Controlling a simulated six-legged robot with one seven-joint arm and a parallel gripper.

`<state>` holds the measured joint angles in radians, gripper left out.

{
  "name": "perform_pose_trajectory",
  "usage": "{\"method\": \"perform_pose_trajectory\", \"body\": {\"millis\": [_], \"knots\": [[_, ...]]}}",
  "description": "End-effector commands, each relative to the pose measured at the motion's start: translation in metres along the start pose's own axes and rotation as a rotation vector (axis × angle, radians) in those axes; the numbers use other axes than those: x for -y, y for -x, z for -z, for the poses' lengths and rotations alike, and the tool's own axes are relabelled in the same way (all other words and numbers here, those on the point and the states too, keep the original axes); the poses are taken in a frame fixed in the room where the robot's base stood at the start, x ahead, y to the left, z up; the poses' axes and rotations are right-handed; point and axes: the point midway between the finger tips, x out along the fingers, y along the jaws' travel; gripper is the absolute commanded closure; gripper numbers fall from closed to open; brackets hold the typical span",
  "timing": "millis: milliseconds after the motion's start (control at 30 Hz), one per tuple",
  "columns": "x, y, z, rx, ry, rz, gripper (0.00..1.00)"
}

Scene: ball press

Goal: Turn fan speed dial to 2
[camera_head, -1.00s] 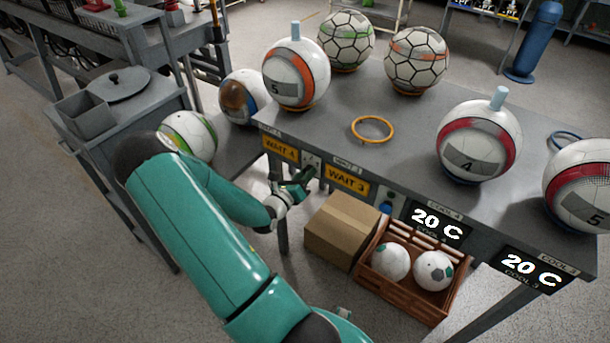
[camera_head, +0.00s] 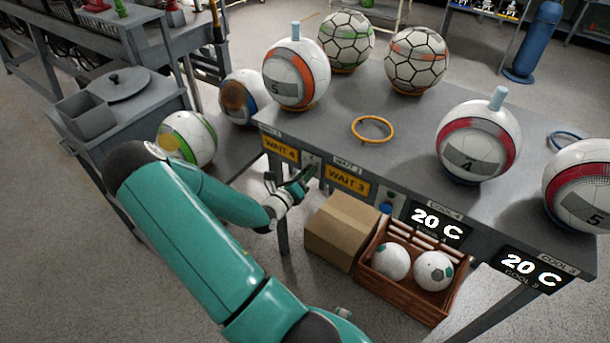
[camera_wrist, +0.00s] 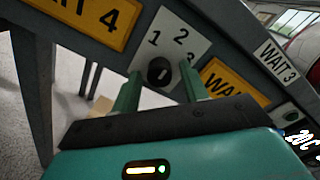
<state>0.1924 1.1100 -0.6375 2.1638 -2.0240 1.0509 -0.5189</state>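The fan speed dial (camera_wrist: 160,71) is a small dark round knob on a white plate (camera_wrist: 172,42) marked 1, 2 and 3. It shows in the wrist view, with a pale mark on its face whose direction I cannot read surely. My gripper (camera_wrist: 161,86) is open, with one green finger on each side of the knob. I cannot tell whether the fingers touch it. The right finger partly covers the 3. In the head view my gripper (camera_head: 302,183) is at the table's front panel, just below the plate, and the knob is not clear there.
Yellow WAIT 4 (camera_head: 281,149) and WAIT 3 (camera_head: 347,182) signs flank the plate. A cardboard box (camera_head: 341,231) and a brown crate (camera_head: 405,299) with two balls stand below to the right. Several large balls sit on the grey table (camera_head: 400,135).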

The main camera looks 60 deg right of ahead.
Motion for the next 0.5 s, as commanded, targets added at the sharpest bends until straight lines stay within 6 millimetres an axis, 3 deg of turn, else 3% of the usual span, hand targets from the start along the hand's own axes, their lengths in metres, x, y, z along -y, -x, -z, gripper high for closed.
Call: {"method": "perform_pose_trajectory", "body": {"millis": [333,500], "knots": [[0.000,0.002,0.000,0.000,0.000,-0.001,0.52],[-0.001,0.020,0.000,-0.001,0.000,-0.003,0.52]]}}
